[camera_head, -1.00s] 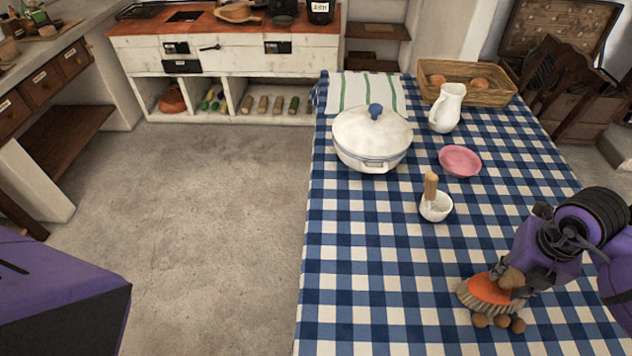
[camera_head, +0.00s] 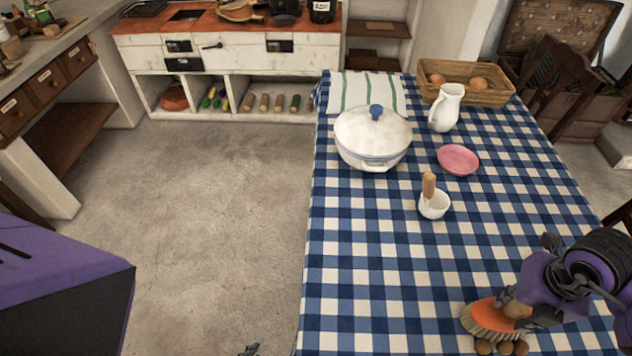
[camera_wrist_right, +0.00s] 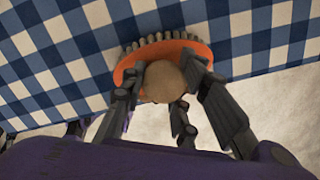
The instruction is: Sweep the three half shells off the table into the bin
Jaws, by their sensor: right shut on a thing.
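My right gripper (camera_head: 523,309) is shut on the round wooden knob of an orange brush (camera_head: 484,313). The brush stands with its pale bristles on the checked cloth. In the right wrist view, the fingers clasp the knob (camera_wrist_right: 165,82) above the orange brush body (camera_wrist_right: 198,52). Three small brown half shells, a left one (camera_head: 483,347), a middle one (camera_head: 505,348) and a right one (camera_head: 521,348), sit by the near side of the bristles, at the picture's bottom edge. A dark tip at the bottom edge seems to be my left gripper (camera_head: 248,350); its jaws are hidden. The bin is not in view.
The table (camera_head: 390,285) is clear left of the brush. Farther back stand a mortar with pestle (camera_head: 433,205), a pink plate (camera_head: 458,160), a lidded pot (camera_head: 372,145), a white jug (camera_head: 446,108) and a basket (camera_head: 497,95). Bare floor (camera_head: 220,220) lies left.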

